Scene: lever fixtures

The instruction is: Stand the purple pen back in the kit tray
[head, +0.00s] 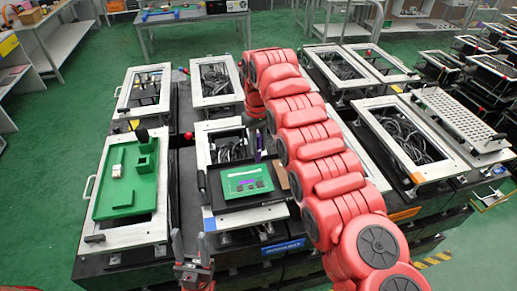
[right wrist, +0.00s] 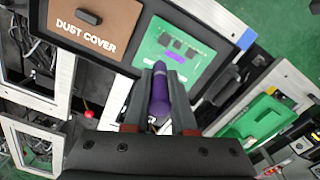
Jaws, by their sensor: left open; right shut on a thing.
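The purple pen (right wrist: 160,90) is between the fingers of my right gripper (right wrist: 159,108), which is shut on it. In the head view the pen (head: 258,142) is a small upright purple strip, partly hidden by my red right arm. A black kit tray (head: 222,202) lies on the middle fixture, with a green panel (head: 240,176) bearing dark marks and a purple mark. The right wrist view shows this green panel (right wrist: 160,32) just beyond the pen. The pen appears above the tray's far side; its height is unclear. My left gripper (head: 192,243) is open and empty, low in front.
A brown dust cover (right wrist: 100,28) lies beside the green panel. A green tray (head: 128,190) with a square holder and white block sits on the left fixture. Metal frames with cables (head: 405,135) stand right. My right arm crosses the middle.

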